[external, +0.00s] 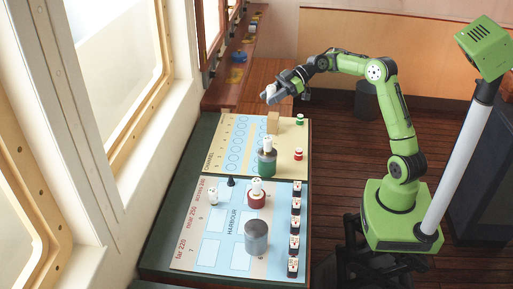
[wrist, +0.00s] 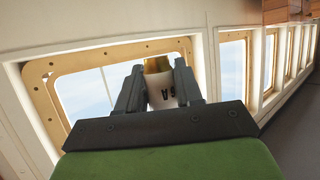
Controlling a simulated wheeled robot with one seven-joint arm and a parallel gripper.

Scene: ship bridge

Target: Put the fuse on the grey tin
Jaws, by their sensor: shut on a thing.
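My gripper (external: 272,94) is raised above the far end of the table, its fingers pointing left toward the windows. It is shut on a white fuse (wrist: 162,92) with a brass-coloured end and dark lettering. The fuse lies between both fingers in the wrist view, and shows as a small pale shape in the external view. The grey tin (external: 256,240) stands upright on the near board, toward the viewer and well away from my gripper. Its top looks bare.
Another white fuse (external: 212,196) and a black cone (external: 231,182) stand on the near board. A wooden block (external: 272,123) stands on the far board. Several small pieces line the near board's right edge.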

